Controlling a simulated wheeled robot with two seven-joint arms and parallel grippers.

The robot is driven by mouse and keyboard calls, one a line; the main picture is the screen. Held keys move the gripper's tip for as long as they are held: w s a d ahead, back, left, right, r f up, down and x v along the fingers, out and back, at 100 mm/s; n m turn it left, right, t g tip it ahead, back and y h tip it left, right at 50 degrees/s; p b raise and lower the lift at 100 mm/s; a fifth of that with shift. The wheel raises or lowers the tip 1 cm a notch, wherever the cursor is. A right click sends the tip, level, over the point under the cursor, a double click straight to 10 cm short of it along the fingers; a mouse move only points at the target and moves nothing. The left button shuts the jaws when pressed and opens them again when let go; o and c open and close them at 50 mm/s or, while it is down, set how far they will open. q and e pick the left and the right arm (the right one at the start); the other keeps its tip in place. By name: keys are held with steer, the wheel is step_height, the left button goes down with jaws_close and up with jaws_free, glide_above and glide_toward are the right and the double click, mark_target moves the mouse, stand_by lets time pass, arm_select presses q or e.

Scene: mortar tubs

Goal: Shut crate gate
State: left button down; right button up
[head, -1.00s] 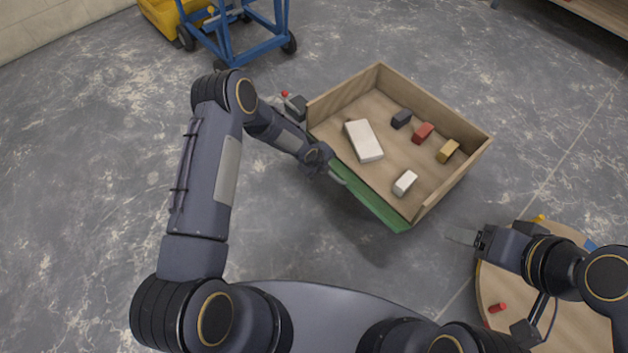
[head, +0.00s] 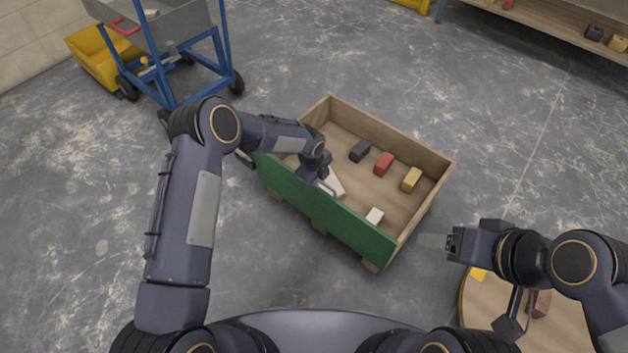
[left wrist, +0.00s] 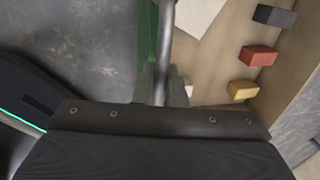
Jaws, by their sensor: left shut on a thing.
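The wooden crate (head: 390,133) stands on the floor in the head view, its front side facing me. Its green gate (head: 345,227) stands along that front side, its broad green face showing. Whether it sits flush at both ends I cannot tell. My left gripper (head: 324,186) is shut on the gate's metal handle at the gate's top edge. The handle bar (left wrist: 164,50) and a strip of the green gate (left wrist: 147,40) also show in the left wrist view. My right gripper (head: 435,241) hangs apart from the crate, to its right; its opening is unclear.
Inside the crate lie dark (head: 360,151), red (head: 384,163), yellow (head: 411,180) and white (head: 374,216) blocks, plus a larger white block (head: 334,184). A round wooden table (head: 480,310) stands at the lower right. A blue trolley (head: 190,85) stands at the upper left.

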arm_select(q)
steer(key=shift+w+d, duration=0.15)
steer(key=shift+d, duration=0.1)
steer(key=c, duration=1.6)
jaws_free()
steer(key=shift+f, duration=0.1)
steer(key=r, duration=0.2)
steer(key=r+p, duration=0.1)
steer(key=r, duration=0.2)
steer(key=s+r+p, duration=0.1)
steer(key=r, duration=0.1)
steer(key=shift+a+r, duration=0.35)
steer(key=shift+a, duration=0.05)
